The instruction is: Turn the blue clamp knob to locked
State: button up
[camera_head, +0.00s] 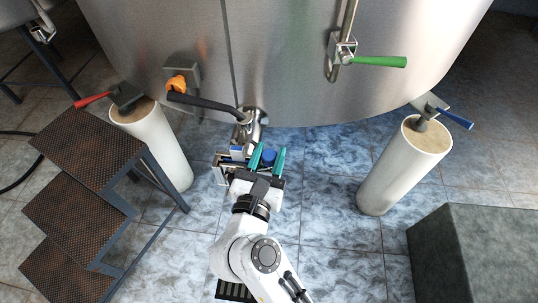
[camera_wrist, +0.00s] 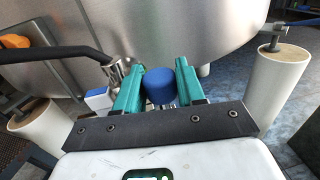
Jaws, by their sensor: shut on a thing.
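The blue clamp knob (camera_head: 269,157) sits at the tank's outlet, low on the front of the tank. In the wrist view the knob (camera_wrist: 160,86) is a rounded blue cap between the two green fingers. My gripper (camera_head: 266,156) has its fingers on both sides of the knob and is shut on it; in the wrist view the gripper (camera_wrist: 160,84) shows from behind. The right finger looks very near the knob, and the exact contact is hard to see. The knob's stem and any lock marking are hidden behind the gripper's dark plate.
The steel tank (camera_head: 290,60) fills the back. A black lever (camera_head: 205,103) reaches left from the outlet. Mesh steps (camera_head: 85,150) and a pale post (camera_head: 155,145) stand left. Another post (camera_head: 400,170) and a grey block (camera_head: 475,255) stand right. Tiled floor (camera_head: 325,190) is clear between.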

jog(key=o, duration=0.9)
jog(key=shift+o, duration=0.2)
jog(key=shift+s, duration=0.1)
jog(key=s+a, duration=0.1)
jog(key=s, duration=0.9)
jog(key=shift+s+a+p, duration=0.25)
jog(key=shift+a+p, duration=0.15)
jog(key=shift+p, duration=0.05)
